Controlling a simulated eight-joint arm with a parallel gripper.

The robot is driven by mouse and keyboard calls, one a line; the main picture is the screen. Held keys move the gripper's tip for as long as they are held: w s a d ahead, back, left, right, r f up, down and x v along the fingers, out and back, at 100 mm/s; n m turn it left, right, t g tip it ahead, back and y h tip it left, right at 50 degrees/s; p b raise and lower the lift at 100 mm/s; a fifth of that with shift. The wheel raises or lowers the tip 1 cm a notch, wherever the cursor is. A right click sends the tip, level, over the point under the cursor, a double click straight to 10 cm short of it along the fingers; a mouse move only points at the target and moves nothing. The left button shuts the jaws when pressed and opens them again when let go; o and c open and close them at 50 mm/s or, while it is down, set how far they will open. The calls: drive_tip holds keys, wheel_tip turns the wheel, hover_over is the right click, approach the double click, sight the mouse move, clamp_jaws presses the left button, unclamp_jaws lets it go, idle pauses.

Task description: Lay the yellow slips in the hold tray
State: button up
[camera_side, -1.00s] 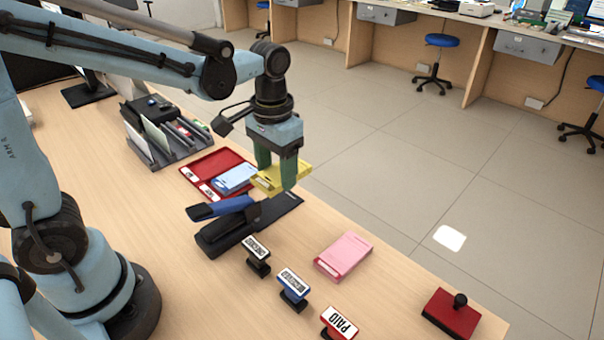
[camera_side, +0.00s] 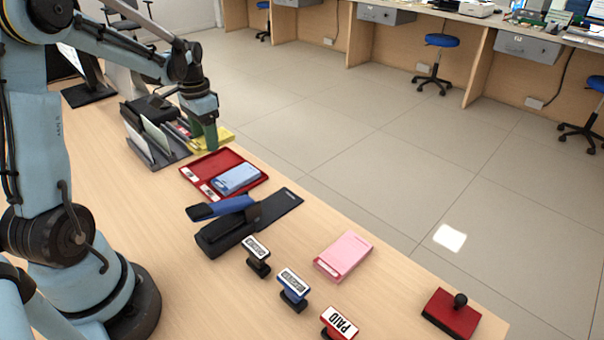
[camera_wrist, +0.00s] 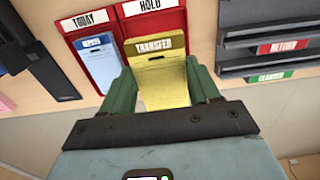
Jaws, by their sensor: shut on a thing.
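The yellow slips (camera_side: 225,136), a pad headed TRANSFER in the wrist view (camera_wrist: 160,80), are held between the green fingers of my gripper (camera_side: 207,142). They appear above the counter, near the far left end of the red tray (camera_side: 212,159) in the side view. In the wrist view the red compartment labelled HOLD (camera_wrist: 152,24) lies behind the slips, which cover part of it. I cannot tell their exact height. The TODAY compartment (camera_wrist: 77,29) beside it holds blue slips (camera_side: 236,179).
A dark grey sorter (camera_side: 152,160) stands close to my gripper on the left; its RETURN label (camera_wrist: 283,46) shows in the wrist view. The stapler (camera_side: 228,233), several stamps, pink slips (camera_side: 343,255) and a red ink pad (camera_side: 451,315) are nearer the camera.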

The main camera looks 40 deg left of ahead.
sight(212, 166)
drive_tip(key=shift+f, duration=2.95)
drive_tip(key=o, duration=1.3)
drive_tip(key=shift+c, duration=0.2)
drive_tip(key=shift+r, duration=3)
